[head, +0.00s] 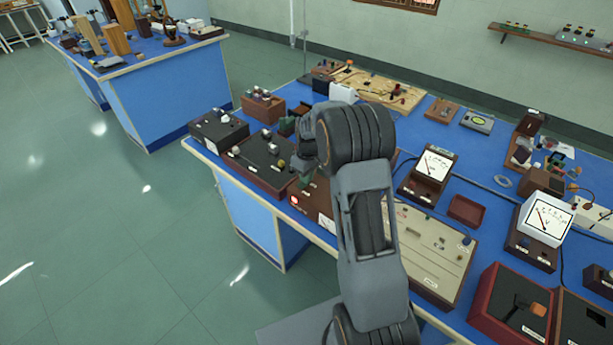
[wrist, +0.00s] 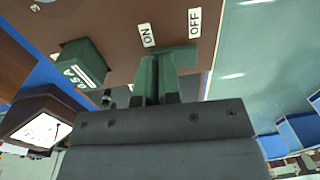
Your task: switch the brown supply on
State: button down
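The brown supply (head: 312,196) stands at the front edge of the blue bench, partly hidden behind my arm. A red round spot shows on its front corner. In the wrist view its brown face (wrist: 115,25) carries a white ON label (wrist: 147,35) and, to the right, a white OFF label (wrist: 194,22). A green switch part (wrist: 187,56) lies just below the labels, reaching under OFF. My gripper (wrist: 157,62) has its green fingers close together at the switch; I cannot tell whether they touch it. They hide part of it.
A green block marked with an amp value (wrist: 82,65) stands left of my fingers. A dark box with knobs (head: 260,160) is beside the supply. A wide pale panel (head: 432,250) and meters (head: 433,165) stand to the right. The floor at left is clear.

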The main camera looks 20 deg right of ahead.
jog(key=shift+s+f, duration=0.35)
jog(key=shift+f, duration=0.2)
jog(key=shift+s+a, duration=0.15)
jog(key=shift+a, duration=0.2)
jog(key=shift+a+r, duration=0.1)
jog(key=shift+r, duration=0.05)
jog(key=shift+r+p, duration=0.3)
notch_tip(320, 180, up, 14)
jog(key=w+d, duration=0.2)
jog(key=s+a+r+m+t, duration=0.1)
jog(key=s+a+m+t, duration=0.1)
jog(key=s, duration=1)
jog(key=s+a+r+m+t, duration=0.2)
jog(key=s+a, duration=0.3)
jog(key=s, duration=0.7)
jog(key=shift+a+r+m+h+p, duration=0.3)
jog(key=shift+m+p, duration=0.15)
jog(key=shift+m, duration=0.45)
